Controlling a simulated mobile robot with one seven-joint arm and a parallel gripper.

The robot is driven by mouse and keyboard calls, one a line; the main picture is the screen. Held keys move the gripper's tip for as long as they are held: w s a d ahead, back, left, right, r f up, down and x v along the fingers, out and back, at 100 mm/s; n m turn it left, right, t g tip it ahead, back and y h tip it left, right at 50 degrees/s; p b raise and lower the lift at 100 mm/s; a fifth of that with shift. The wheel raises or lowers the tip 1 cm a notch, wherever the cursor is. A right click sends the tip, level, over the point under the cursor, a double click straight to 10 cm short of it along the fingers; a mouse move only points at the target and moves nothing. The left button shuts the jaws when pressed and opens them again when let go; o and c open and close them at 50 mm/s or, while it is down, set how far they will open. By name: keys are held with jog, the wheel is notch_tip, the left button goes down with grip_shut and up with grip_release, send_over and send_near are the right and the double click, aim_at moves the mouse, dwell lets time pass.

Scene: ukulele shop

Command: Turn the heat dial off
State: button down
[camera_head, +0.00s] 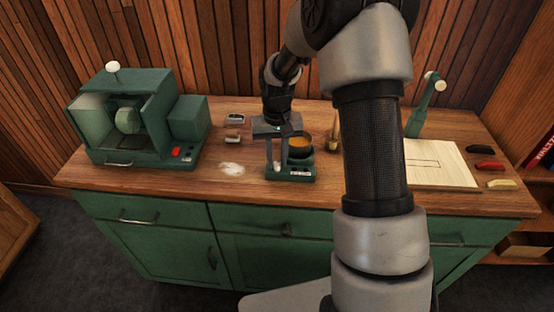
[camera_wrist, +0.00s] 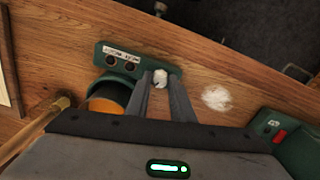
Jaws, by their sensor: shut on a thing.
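A small green heater unit (camera_head: 291,179) stands near the front edge of the wooden bench, left of my arm. A dark pot with amber contents (camera_head: 299,143) sits on it, and the pot also shows in the wrist view (camera_wrist: 106,104). The unit's front panel (camera_wrist: 151,64) has a white label and two dark round spots. The white heat dial (camera_wrist: 160,76) is at the panel's other end. My gripper (camera_wrist: 161,84) points down at the dial, with one finger on each side, shut on it. The dial's marking cannot be read.
A green machine (camera_head: 136,118) with a red switch stands at the left. White powder (camera_head: 231,169) lies on the bench left of the heater. A pale wooden board (camera_head: 440,165) and a green lever tool (camera_head: 429,105) are at the right.

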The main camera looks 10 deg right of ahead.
aim_at(277, 163)
jog(key=n, duration=0.6)
jog(key=shift+n, duration=0.4)
dwell(0.4)
jog(key=c, duration=1.5)
grip_release()
jog(key=shift+c, duration=0.2)
notch_tip(277, 163, up, 18)
jog(key=shift+f+p, duration=0.25)
jog(key=shift+p, duration=0.05)
